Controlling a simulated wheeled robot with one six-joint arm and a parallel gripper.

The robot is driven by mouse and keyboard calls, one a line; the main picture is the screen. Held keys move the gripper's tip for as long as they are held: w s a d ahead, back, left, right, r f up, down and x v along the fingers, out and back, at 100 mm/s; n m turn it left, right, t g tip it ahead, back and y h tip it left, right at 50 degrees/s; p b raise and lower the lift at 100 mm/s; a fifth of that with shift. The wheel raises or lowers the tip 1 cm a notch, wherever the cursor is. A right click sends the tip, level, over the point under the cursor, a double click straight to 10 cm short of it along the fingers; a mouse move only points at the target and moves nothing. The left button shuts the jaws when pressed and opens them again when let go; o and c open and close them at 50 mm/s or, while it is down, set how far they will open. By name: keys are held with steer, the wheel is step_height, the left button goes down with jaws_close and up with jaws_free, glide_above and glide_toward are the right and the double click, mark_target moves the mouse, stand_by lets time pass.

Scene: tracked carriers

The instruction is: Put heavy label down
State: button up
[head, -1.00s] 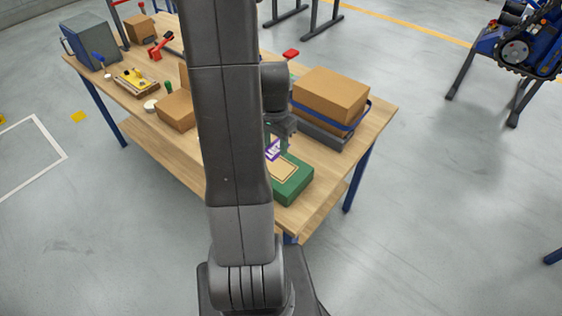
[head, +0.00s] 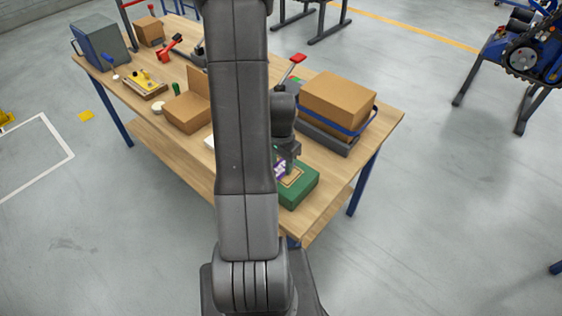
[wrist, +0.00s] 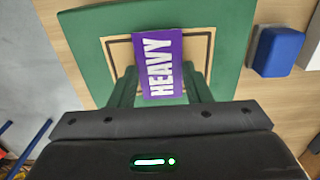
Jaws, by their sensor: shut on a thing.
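The heavy label (wrist: 159,64) is a purple card with white "HEAVY" lettering. My gripper (wrist: 158,88) is shut on it, with a green finger on each side in the wrist view. The label shows over the green block (wrist: 80,50), inside or above the tan, dark-outlined square on its top; whether it touches the surface I cannot tell. In the head view my gripper (head: 287,163) is over the green block (head: 300,190) at the table's near right corner, and the label (head: 280,169) is partly hidden by my arm.
A cardboard box with a blue strap (head: 338,100) sits on a dark base just behind the green block. A blue block (wrist: 278,52) lies to the right in the wrist view. An open carton (head: 187,110) stands left of my arm on the wooden table (head: 375,135).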

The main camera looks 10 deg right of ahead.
mark_target(281, 168)
steer(key=shift+f+b, duration=0.3)
steer(key=shift+f, duration=0.05)
steer(key=o, duration=1)
steer(key=shift+r, duration=0.1)
steer(key=shift+c, duration=0.2)
steer(key=shift+r+p, duration=0.5)
steer(key=shift+r, duration=0.05)
step_height(281, 168, up, 12)
steer(key=shift+f+b, duration=0.25)
steer(key=shift+b, duration=0.1)
steer(key=shift+f, duration=0.1)
step_height(281, 168, down, 12)
steer(key=shift+f, duration=0.25)
steer(key=shift+r, duration=0.2)
